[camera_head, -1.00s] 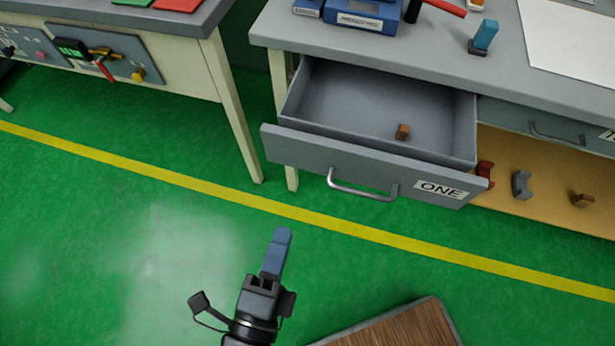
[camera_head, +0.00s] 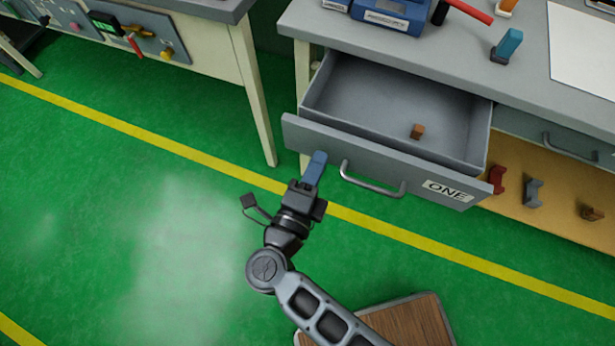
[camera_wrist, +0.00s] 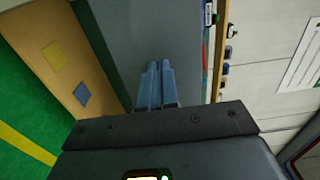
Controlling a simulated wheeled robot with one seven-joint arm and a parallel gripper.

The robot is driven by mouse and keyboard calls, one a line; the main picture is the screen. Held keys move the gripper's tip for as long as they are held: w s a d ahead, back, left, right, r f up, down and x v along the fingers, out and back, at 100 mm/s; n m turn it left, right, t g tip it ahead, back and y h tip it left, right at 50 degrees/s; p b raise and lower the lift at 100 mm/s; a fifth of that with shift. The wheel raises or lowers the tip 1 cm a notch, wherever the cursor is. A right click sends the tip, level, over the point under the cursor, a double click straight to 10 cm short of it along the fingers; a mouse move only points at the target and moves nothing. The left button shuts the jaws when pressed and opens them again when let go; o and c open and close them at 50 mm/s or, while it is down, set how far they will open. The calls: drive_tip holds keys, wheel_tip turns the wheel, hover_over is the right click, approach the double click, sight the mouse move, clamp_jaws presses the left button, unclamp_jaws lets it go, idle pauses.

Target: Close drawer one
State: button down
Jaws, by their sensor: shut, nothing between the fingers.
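Drawer one (camera_head: 312,134) is a grey drawer pulled well out from the right bench. Its front carries a bar handle (camera_head: 372,184) and a label reading ONE (camera_head: 447,190). A small brown clip (camera_head: 417,131) lies inside. My gripper (camera_head: 319,156), with blue fingers, is shut and empty. It is in front of the drawer front, left of the handle, and its tips overlap the front's lower edge in the head view. In the wrist view the shut fingers (camera_wrist: 157,66) point at a plain grey surface. I cannot tell whether they touch it.
The bench top (camera_head: 420,55) holds a blue device (camera_head: 390,15) and a blue-topped block (camera_head: 507,45). Several clips sit on the lower shelf (camera_head: 515,185) at right. Another bench (camera_head: 220,50) stands at left. Green floor (camera_head: 130,220) is open at left.

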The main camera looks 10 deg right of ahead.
drive_tip(key=shift+w+d, duration=0.3)
drive_tip(key=shift+w, duration=0.1)
drive_tip(key=b, duration=0.4)
approach(356, 85)
drive_tip(key=w+d+r, duration=0.1)
drive_tip(key=w, duration=0.1)
drive_tip(key=w+d+r, duration=0.3)
drive_tip(key=w, duration=0.2)
drive_tip(key=shift+d+r, duration=0.2)
drive_tip(key=shift+d, duration=0.15)
drive_tip(key=shift+w+d, duration=0.35)
drive_tip(key=shift+w, duration=0.05)
drive_tip(key=shift+w+d+r, duration=0.15)
drive_tip(key=shift+d, duration=0.05)
